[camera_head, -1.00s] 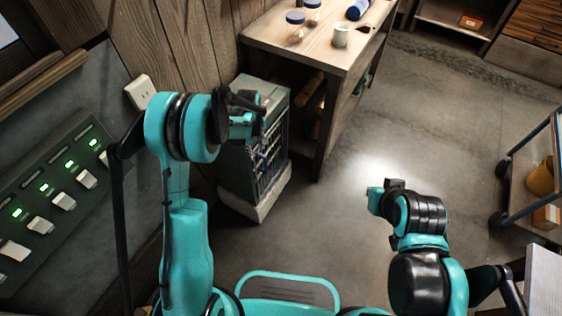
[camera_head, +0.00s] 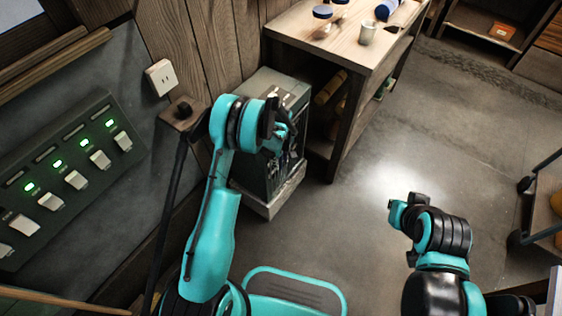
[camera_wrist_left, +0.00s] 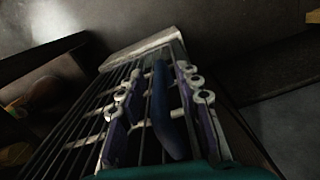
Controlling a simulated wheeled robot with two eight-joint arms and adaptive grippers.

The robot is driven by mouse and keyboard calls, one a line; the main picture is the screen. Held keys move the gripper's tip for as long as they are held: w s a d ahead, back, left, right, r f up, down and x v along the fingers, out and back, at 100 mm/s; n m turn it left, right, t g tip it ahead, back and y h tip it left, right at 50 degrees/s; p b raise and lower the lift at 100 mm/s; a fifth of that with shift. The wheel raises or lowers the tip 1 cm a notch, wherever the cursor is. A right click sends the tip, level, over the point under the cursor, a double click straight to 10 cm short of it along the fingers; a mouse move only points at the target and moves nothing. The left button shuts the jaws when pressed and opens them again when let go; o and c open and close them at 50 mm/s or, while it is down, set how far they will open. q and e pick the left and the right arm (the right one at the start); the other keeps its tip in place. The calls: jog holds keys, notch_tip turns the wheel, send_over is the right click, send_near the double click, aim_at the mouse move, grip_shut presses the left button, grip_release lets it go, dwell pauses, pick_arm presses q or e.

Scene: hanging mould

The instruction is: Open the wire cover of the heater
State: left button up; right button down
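The heater (camera_head: 270,80) is a dark grey box on a pale base, standing on the floor beside the wooden table. Its wire cover (camera_wrist_left: 85,115) fills the lower left of the left wrist view as a row of dark vertical bars with light cross pieces. My left gripper (camera_head: 292,135) is at the front of the heater in the head view. In the wrist view its two fingers (camera_wrist_left: 160,105) lie right over the bars, with a dark blue bar-like piece between them. Whether they grip it is unclear. My right gripper (camera_head: 408,205) is over open floor, away from the heater.
A wooden table (camera_head: 300,30) with jars and a cup (camera_head: 368,33) stands behind the heater. A panel with green-lit switches (camera_head: 70,175) is on the left, with a wall socket (camera_head: 160,77) above it. A cart (camera_head: 545,190) stands at the right. The middle floor is clear.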

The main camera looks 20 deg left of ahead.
pick_arm(q)
grip_shut()
